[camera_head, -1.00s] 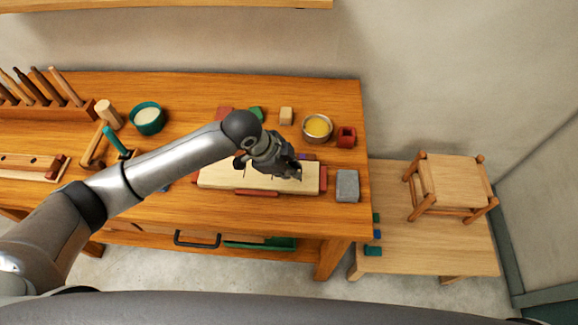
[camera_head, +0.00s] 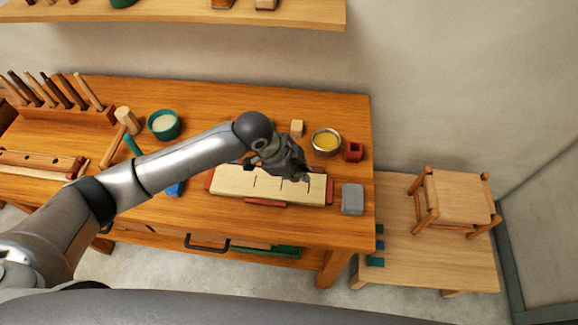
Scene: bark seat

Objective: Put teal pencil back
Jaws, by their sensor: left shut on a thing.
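My left gripper (camera_head: 300,178) is over the pale board (camera_head: 235,181) with dark slits and red end pieces, near its right half. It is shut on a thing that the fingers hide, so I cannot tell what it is. I cannot clearly make out a teal pencil anywhere in the head view. A slim teal piece (camera_head: 133,144) lies beside the wooden mallet (camera_head: 127,120) at the left, partly near my arm. My right gripper is not in view.
A tool rack (camera_head: 70,112) and a teal bowl (camera_head: 163,125) stand at the left. A bowl of yellow stuff (camera_head: 326,141), a red cup (camera_head: 354,151) and a grey block (camera_head: 352,198) are at the right. The bench front is mostly clear.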

